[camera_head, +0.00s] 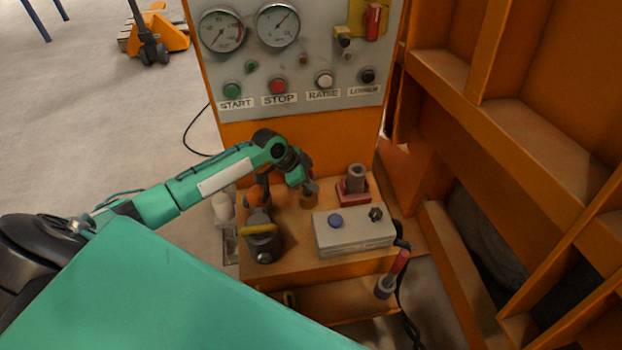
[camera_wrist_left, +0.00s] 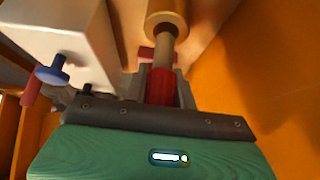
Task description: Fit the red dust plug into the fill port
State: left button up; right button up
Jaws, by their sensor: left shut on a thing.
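My left gripper (camera_head: 309,186) reaches over the orange shelf from the left and is shut on the red dust plug. In the left wrist view the ribbed red plug (camera_wrist_left: 160,86) sits between the finger pads. My right gripper is not in view.
A grey control box (camera_head: 352,241) with a blue button stands at the shelf's front right. A red block (camera_head: 351,197) with a grey cylinder is behind it. A dark fitting with a yellow handle (camera_head: 260,232) stands at the left. The gauge panel (camera_head: 300,55) rises behind.

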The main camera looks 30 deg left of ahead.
pick_arm(q)
jog(key=shift+p, duration=0.3)
jog(key=shift+f+b, duration=0.7)
jog(key=shift+f, duration=0.5)
dwell(0.3)
jog(key=o, duration=1)
jog(key=v, duration=1.4)
